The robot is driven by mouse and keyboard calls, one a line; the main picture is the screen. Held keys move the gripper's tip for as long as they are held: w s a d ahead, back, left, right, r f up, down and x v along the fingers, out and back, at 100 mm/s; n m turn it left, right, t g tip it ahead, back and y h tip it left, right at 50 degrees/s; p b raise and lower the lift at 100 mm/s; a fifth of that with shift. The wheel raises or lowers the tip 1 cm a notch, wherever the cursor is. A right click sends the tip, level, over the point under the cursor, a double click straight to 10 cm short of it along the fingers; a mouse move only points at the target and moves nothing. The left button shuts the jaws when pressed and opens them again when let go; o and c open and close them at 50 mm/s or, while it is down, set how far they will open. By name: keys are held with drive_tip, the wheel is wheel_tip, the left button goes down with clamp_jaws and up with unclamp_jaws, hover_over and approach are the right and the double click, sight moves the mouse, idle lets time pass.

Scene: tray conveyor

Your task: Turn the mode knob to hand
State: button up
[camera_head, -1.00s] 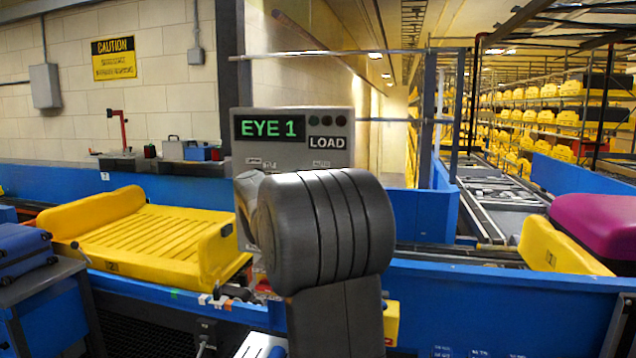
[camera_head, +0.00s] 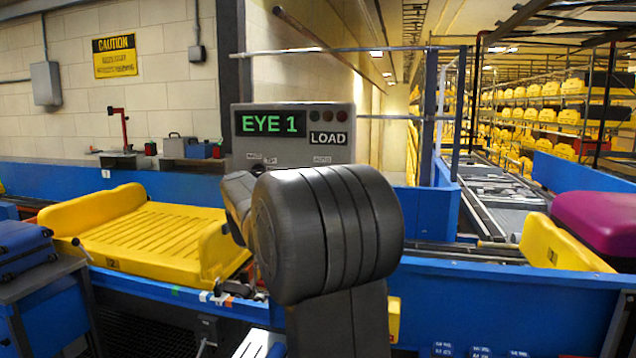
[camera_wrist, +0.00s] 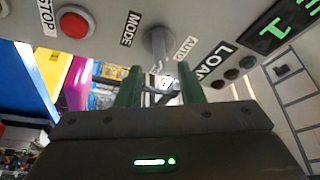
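The grey control panel (camera_head: 345,118) stands behind my arm in the head view, with its display reading EYE 1. My arm hides most of its lower face there, including the knob. In the wrist view the grey mode knob (camera_wrist: 158,42) sticks out of the panel between the MODE label (camera_wrist: 131,28) and the AUTO label (camera_wrist: 185,48). My gripper (camera_wrist: 161,76) is open, its two green fingers apart on either side of the knob's line. I cannot tell whether either finger touches the knob. No HAND label is readable.
A red STOP button (camera_wrist: 75,21) is on the panel left of the knob in the wrist view. A LOAD label (camera_wrist: 215,62) and small lamps are to the right. In the head view a yellow tray (camera_head: 150,235) lies left of my arm, and blue conveyor walls (camera_head: 480,300) run along the right.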

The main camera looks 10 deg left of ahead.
drive_tip(key=b+v, duration=0.1)
drive_tip(key=v, duration=0.9)
drive_tip(key=shift+s+b, duration=0.15)
drive_tip(key=shift+b, duration=0.2)
drive_tip(key=p+x, duration=0.3)
drive_tip(key=x, duration=1)
drive_tip(key=shift+w, duration=0.4)
drive_tip(key=shift+s, duration=0.1)
